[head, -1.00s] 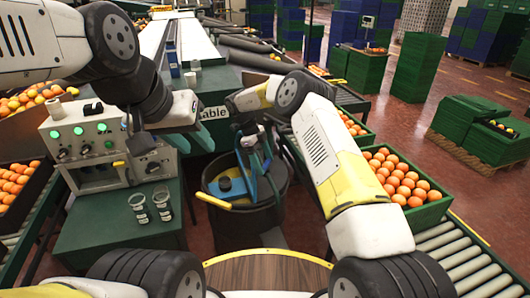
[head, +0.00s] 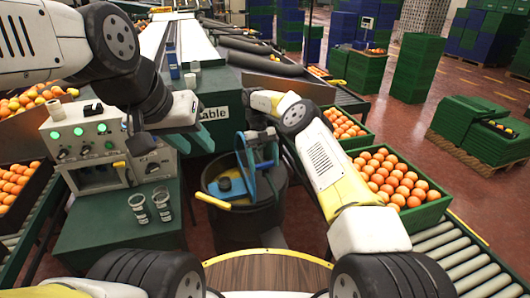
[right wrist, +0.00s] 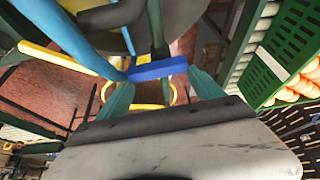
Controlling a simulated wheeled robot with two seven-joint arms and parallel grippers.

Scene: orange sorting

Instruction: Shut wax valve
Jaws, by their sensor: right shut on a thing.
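A dark drum (head: 250,220) stands in the middle of the head view, with blue parts and a yellow lever (head: 226,204) on top. My left gripper (head: 190,143) is open and empty, beside the control box (head: 100,145), left of the drum.
A green crate of oranges (head: 425,213) sits on the right conveyor, beside my right arm.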

